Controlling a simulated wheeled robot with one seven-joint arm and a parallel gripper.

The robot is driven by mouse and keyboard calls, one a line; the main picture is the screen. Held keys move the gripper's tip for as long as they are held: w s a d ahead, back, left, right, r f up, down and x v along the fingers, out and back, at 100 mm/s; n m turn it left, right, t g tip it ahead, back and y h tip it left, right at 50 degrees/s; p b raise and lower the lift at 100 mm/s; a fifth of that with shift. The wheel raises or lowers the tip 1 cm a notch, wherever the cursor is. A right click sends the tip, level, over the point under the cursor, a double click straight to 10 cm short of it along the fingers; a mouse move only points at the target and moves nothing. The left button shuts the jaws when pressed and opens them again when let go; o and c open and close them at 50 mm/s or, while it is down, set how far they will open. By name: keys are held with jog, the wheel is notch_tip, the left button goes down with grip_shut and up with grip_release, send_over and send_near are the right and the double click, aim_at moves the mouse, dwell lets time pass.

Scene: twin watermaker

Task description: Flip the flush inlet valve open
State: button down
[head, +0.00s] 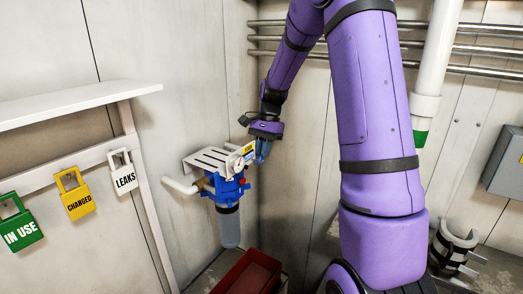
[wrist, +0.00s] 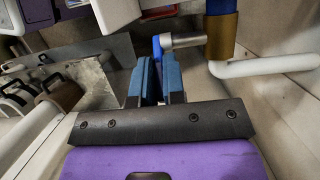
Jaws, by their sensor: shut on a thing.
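A blue filter housing (head: 226,190) with a grey bowl hangs under a white slotted bracket (head: 212,160) on the wall. My gripper (head: 263,152) is at the right side of the housing. In the wrist view my gripper (wrist: 158,82) has its blue fingers closed around a blue valve handle (wrist: 156,47). The handle joins a silver stem (wrist: 184,41), which leads to a brass fitting (wrist: 222,36) on the pipework. The fingers hide most of the handle, and its angle is hard to tell. In the head view my gripper hides the handle.
A white pipe (wrist: 268,66) runs right from near the brass fitting. A red bin (head: 250,273) stands below the housing. A white shelf (head: 70,103) with green, yellow and white lock tags is at left. Metal pipes (head: 455,46) cross the back wall.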

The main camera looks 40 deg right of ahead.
jog(key=y, duration=0.1)
jog(key=d+f+g+y, duration=0.1)
jog(key=y, duration=0.2)
jog(key=shift+w+d+f+g, duration=0.15)
jog(key=shift+w+g, duration=0.1)
jog(key=shift+g, duration=0.05)
jog(key=shift+w+d+f+g+y, duration=0.1)
jog(key=shift+f+g+y, duration=0.2)
jog(key=shift+y, duration=0.55)
jog(key=shift+s+d+f+g+y, duration=0.1)
jog(key=shift+f+g+y, duration=0.2)
jog(key=shift+y, duration=0.6)
jog(key=shift+w+d+f+g+y, duration=0.1)
jog(key=shift+f+g+y, duration=0.2)
jog(key=shift+y, duration=0.55)
jog(key=c, duration=1.2)
grip_release()
